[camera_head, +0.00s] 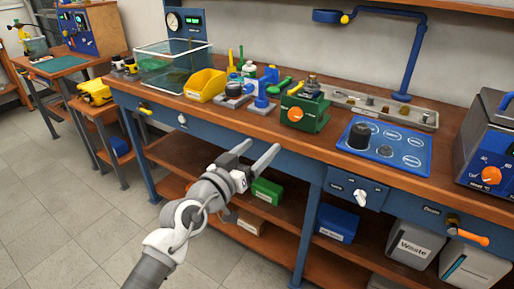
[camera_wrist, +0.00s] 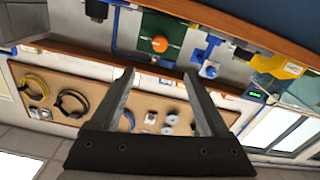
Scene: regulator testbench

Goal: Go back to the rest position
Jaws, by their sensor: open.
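My gripper (camera_head: 256,157) is in the air in front of the workbench (camera_head: 226,120), near the height of its top edge. Its two fingers are apart and nothing is between them. In the wrist view my gripper (camera_wrist: 158,76) also shows open and empty, with the view turned over. A green regulator block (camera_head: 304,113) with an orange knob stands on the bench beyond the fingers. The green block shows in the wrist view too (camera_wrist: 152,27), apart from the fingers.
A yellow bin (camera_head: 205,85), a glass tank (camera_head: 172,72) and a blue panel (camera_head: 386,148) stand on the bench. An orange-handled valve (camera_head: 468,231) juts from the front. The lower shelf holds a green box (camera_head: 266,191) and a blue box (camera_head: 338,224). Floor at left is clear.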

